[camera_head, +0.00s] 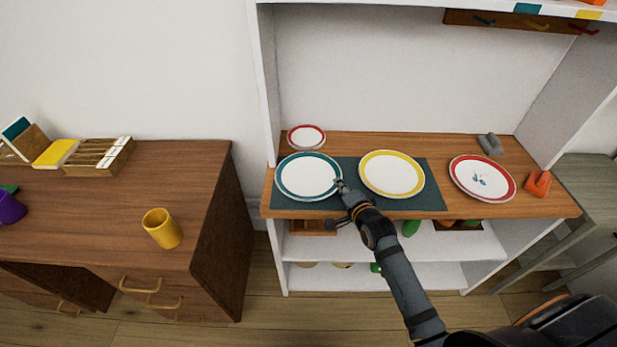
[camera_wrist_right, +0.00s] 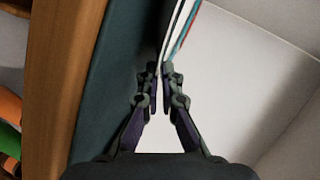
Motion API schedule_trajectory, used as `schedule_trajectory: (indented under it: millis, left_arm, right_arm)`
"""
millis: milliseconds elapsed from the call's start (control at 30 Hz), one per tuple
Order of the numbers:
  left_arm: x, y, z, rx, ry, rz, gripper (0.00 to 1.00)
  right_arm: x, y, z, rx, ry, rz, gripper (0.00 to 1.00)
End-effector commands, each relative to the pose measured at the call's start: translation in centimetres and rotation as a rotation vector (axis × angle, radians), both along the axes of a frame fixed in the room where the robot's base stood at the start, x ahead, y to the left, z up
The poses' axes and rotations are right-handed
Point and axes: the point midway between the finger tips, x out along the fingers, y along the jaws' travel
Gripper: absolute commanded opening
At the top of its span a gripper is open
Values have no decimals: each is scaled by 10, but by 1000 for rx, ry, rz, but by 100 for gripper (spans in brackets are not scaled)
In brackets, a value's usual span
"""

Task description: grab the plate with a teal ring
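The plate with a teal ring (camera_head: 308,176) is white and lies at the left end of the dark teal mat (camera_head: 430,185) on the wooden shelf. My right gripper (camera_head: 342,186) is at its right front rim. In the right wrist view the plate shows nearly edge-on (camera_wrist_right: 176,28), and its rim runs in between the close-set fingertips of my right gripper (camera_wrist_right: 161,74). The fingers look shut on the rim. I cannot tell whether the plate is raised off the mat. My left gripper is not in view.
A yellow-ringed plate (camera_head: 391,174) is close to the right of the gripper. A red-ringed plate (camera_head: 482,178) stands farther right, and a small red-rimmed plate (camera_head: 306,137) behind. White shelf walls (camera_head: 262,90) bound the left. A desk (camera_head: 195,190) with a yellow mug (camera_head: 162,229) stands left.

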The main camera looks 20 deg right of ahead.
Motion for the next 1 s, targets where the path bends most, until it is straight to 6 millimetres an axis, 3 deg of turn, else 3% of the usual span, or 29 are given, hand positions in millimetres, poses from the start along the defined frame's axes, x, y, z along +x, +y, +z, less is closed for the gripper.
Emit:
schedule_trajectory:
  millis: [400,600,867,1000]
  left_arm:
    - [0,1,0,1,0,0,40]
    - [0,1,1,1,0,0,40]
    - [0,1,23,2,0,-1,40]
    - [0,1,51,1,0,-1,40]
  right_arm:
    - [0,0,4,0,-2,1,0]
    - [1,0,32,-2,-7,2,0]
    - [-50,-22,101,-16,0,10,0]
    - [-79,-36,116,-17,7,6,0]
